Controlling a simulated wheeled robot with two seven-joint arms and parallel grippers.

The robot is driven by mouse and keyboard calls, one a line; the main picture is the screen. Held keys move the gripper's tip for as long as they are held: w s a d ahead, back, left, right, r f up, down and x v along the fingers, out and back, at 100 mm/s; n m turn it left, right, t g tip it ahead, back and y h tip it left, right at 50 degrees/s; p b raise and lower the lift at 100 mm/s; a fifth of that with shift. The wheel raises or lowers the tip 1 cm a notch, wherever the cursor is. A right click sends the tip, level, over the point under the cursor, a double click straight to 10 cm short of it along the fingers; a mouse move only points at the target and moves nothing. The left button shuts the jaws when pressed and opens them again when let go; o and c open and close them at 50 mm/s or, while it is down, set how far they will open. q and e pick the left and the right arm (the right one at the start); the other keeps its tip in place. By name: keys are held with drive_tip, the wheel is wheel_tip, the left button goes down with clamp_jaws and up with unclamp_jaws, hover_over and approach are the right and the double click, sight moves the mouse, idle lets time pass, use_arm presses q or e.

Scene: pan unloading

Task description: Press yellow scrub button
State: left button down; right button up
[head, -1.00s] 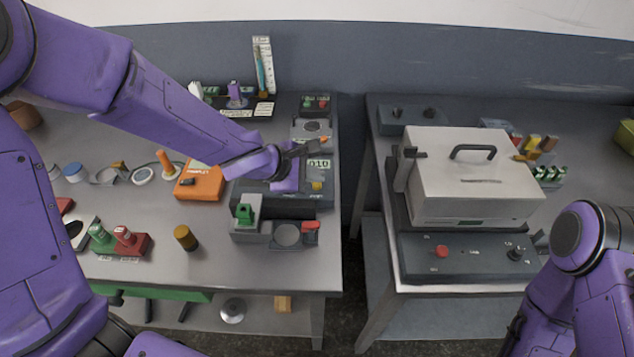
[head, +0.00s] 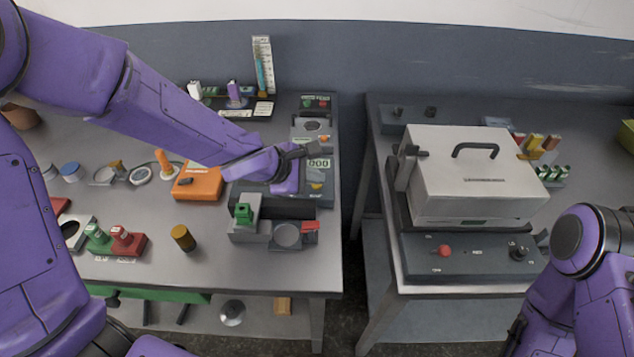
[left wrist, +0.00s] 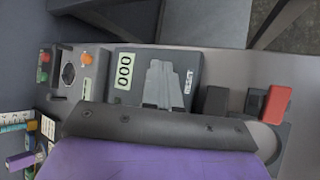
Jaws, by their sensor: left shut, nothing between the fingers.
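A small yellow button (head: 316,185) sits on the dark device with a display (head: 319,163), at the right end of the left bench. The display reads 000 and also shows in the left wrist view (left wrist: 124,71). My left gripper (left wrist: 165,75) is shut and empty, its fingers over this device beside a white label (left wrist: 188,82). The yellow button cannot be made out in the left wrist view; the fingers may hide it. In the head view the gripper's dark part (head: 297,151) is just left of the display.
Behind the device is a unit with an orange button (left wrist: 86,60). In front stand a green block (head: 244,212) and a red part (head: 310,226). An orange box (head: 198,183) is to the left. A gap separates the right bench with a white-lidded box (head: 470,180).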

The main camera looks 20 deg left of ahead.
sight(314, 187)
idle(0.4)
use_arm(q)
drive_tip(key=shift+r+p, duration=0.6)
drive_tip(key=shift+r, duration=0.3)
wheel_tip(314, 187, up, 5)
drive_tip(key=p, duration=0.4)
idle(0.5)
